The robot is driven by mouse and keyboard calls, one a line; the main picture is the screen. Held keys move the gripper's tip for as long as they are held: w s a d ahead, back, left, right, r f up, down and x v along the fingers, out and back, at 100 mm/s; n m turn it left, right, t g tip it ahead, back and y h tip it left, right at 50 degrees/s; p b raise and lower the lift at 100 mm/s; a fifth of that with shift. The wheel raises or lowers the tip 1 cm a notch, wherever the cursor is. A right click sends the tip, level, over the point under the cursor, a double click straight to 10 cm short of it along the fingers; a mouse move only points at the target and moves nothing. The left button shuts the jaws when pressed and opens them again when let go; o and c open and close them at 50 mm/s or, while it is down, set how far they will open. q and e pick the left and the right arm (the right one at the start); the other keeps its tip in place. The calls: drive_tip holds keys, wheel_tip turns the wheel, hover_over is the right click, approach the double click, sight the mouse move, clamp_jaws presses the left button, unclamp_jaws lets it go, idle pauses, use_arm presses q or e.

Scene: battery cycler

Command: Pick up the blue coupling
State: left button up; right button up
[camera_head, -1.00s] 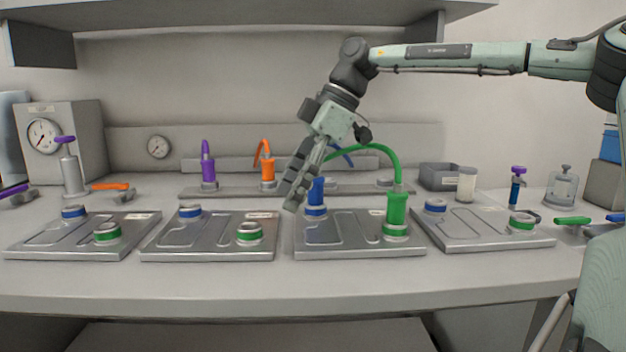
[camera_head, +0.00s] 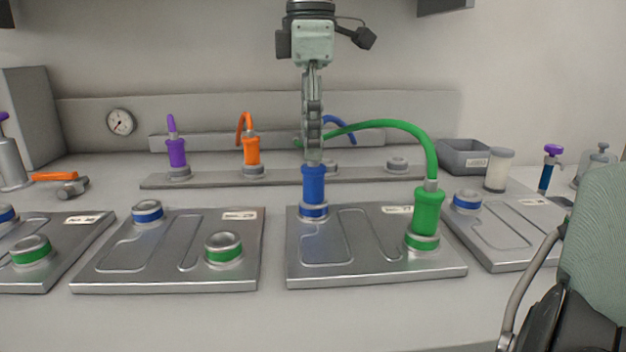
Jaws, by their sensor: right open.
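The blue coupling (camera_head: 313,186) stands upright on the blue-ringed port at the back left of a metal plate (camera_head: 380,274). A blue hose (camera_head: 340,125) shows behind my gripper; its join to the coupling is hidden. My right gripper (camera_head: 313,155) points straight down directly over the coupling, its fingertips at the coupling's top. Its fingers are seen edge-on, so the gap between them is hidden, and I cannot tell whether they touch the coupling. It is open. My left gripper is out of view.
A green coupling (camera_head: 427,211) stands on the same plate, its green hose (camera_head: 385,126) arching behind my gripper. Purple (camera_head: 177,152) and orange (camera_head: 251,150) couplings stand on the rear rail (camera_head: 215,178). Other plates (camera_head: 165,282) lie on both sides. The bench front is clear.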

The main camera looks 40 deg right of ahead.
sight(313, 170)
drive_tip(key=f, duration=0.5)
drive_tip(key=shift+s+f, duration=0.2)
drive_tip(key=shift+f, duration=0.1)
clamp_jaws()
